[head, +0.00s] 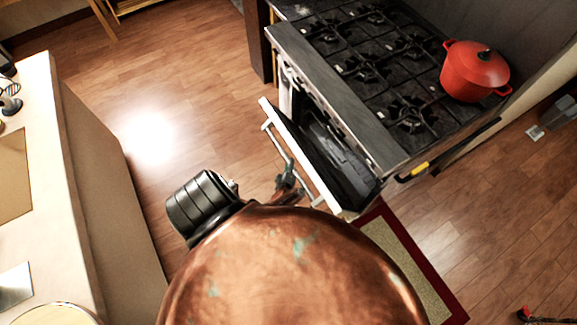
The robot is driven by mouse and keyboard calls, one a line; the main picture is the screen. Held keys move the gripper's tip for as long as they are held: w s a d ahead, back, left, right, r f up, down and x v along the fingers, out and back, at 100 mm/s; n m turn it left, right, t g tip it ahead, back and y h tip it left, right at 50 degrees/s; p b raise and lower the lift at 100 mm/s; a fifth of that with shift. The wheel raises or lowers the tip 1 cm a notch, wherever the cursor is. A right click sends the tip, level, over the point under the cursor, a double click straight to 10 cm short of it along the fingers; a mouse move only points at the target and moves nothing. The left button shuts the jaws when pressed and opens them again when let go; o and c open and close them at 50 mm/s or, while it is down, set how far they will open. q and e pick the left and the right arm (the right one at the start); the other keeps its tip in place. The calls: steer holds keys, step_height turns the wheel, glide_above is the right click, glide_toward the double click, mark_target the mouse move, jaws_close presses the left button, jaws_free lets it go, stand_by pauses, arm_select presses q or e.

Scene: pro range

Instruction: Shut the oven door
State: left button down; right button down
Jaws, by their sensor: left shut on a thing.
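The oven (335,95) stands at the upper right with its cooktop on top. Its door (302,152) is partly open, tilted out from the front, with a dark gap to the oven's inside behind it. A bar handle (277,142) runs along the door's outer side. My left gripper (285,183) is at the handle's lower part in the picture and is shut on it. The fingers are small and dark here, and the lower end of the door is partly hidden. My right gripper is not in view.
A red pot (475,70) with a lid stands on the cooktop. A red-edged mat (405,258) lies on the floor near the oven. A pale counter (45,170) stands at the left. The wooden floor (190,75) between counter and oven is clear.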

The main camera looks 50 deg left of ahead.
arm_select(q)
steer(key=shift+w, duration=0.1)
steer(key=c, duration=1.7)
jaws_free()
steer(key=shift+c, duration=0.2)
